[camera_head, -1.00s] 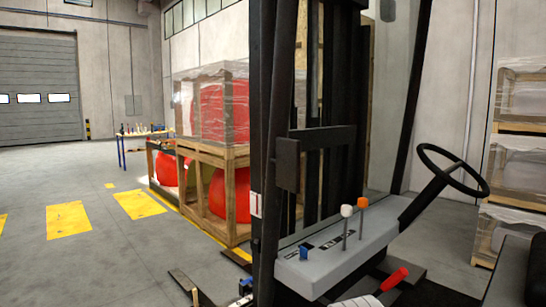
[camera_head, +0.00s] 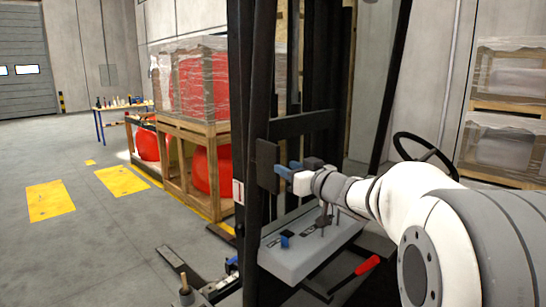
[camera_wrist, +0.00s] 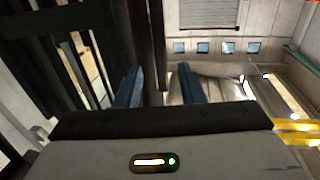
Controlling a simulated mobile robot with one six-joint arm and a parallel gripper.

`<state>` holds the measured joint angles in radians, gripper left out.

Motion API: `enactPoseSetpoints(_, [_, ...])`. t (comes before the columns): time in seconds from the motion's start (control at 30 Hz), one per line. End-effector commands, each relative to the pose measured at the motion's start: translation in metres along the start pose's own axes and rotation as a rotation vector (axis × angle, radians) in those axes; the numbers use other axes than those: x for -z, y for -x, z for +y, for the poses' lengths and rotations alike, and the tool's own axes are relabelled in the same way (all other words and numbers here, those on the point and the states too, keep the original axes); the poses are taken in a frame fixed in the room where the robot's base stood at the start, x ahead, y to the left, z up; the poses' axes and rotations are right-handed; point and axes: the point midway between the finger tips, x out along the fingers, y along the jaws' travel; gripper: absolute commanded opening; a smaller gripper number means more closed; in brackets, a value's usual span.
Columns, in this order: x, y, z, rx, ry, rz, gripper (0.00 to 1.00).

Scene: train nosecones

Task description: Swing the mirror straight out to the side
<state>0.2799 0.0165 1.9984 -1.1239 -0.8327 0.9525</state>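The mirror (camera_head: 267,167) is a dark upright rectangular panel on the forklift's front post, seen from its dark side in the head view. My gripper (camera_head: 279,170) has blue fingers and reaches in from the right, with its fingertips close to the mirror's right edge. In the wrist view, the two blue fingers (camera_wrist: 160,82) stand apart with a clear gap. A dark upright strip runs up behind the gap; I cannot tell whether it is the mirror or a post. Whether the fingertips touch the mirror is unclear.
The forklift's black posts stand around the mirror. Below my arm is a grey lever console (camera_head: 300,250), with a steering wheel (camera_head: 425,150) behind and a red-handled lever (camera_head: 367,265) in front. Crates with red nosecones (camera_head: 200,95) stand behind left. Open floor lies at left.

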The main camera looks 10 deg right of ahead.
Motion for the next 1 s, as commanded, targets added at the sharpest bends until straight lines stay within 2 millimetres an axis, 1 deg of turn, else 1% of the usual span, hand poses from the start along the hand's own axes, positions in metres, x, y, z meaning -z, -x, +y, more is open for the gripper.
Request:
enactPoseSetpoints(0.3, [0.001,-0.051,-0.002,0.002,0.0,0.0,0.35])
enactPoseSetpoints(0.43, [0.001,-0.065,-0.002,0.002,0.001,0.001,0.35])
enactPoseSetpoints(0.57, [0.0,-0.071,-0.001,0.0,0.001,0.0,0.35])
enactPoseSetpoints(0.8, [0.0,-0.072,-0.002,0.0,0.001,0.001,0.35])
enactPoseSetpoints(1.0, [0.0,-0.072,-0.002,0.0,0.001,0.001,0.19])
